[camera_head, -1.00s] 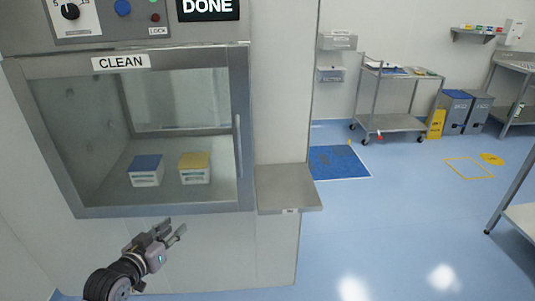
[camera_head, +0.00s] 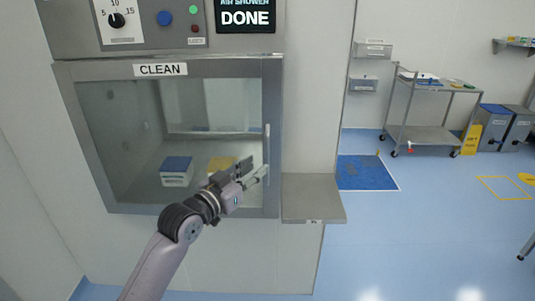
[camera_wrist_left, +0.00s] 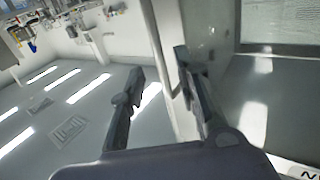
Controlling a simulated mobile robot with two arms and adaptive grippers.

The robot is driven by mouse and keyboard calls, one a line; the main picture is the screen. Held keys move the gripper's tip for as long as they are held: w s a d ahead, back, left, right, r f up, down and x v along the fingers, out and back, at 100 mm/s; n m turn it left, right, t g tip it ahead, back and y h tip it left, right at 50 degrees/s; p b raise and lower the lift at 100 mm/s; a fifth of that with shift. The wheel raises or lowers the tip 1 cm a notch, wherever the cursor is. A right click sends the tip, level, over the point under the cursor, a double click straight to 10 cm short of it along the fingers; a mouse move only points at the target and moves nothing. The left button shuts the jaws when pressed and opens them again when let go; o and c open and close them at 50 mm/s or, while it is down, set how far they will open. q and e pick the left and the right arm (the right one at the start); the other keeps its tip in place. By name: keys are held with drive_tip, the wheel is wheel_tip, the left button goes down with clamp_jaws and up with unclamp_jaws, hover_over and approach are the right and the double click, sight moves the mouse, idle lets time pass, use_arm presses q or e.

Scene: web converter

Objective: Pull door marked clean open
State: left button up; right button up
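The door marked CLEAN (camera_head: 67,130) is a grey-framed glass door, and it looks shut. Its label (camera_head: 160,70) is on the top of the frame. A slim upright handle (camera_head: 266,145) runs along the right side of the door. My left gripper (camera_head: 257,168) is in front of the door's lower right, close to the handle's lower end. In the left wrist view its two fingers (camera_wrist_left: 159,60) are apart. A pale upright bar (camera_wrist_left: 157,35), perhaps the handle, shows between them; I cannot tell if they touch it. My right gripper is not in view.
Behind the glass are a blue-topped box (camera_head: 176,170) and a yellow-topped box (camera_head: 222,163), partly hidden by my gripper. A metal shelf (camera_head: 313,198) juts out right of the door. A control panel (camera_head: 160,22) is above. Open blue floor lies right, with a cart (camera_head: 432,135) beyond.

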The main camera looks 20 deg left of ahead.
use_arm(q)
drive_tip(key=p+x, duration=0.1)
drive_tip(key=x, duration=0.5)
drive_tip(key=shift+w, duration=0.2)
clamp_jaws()
idle(0.6)
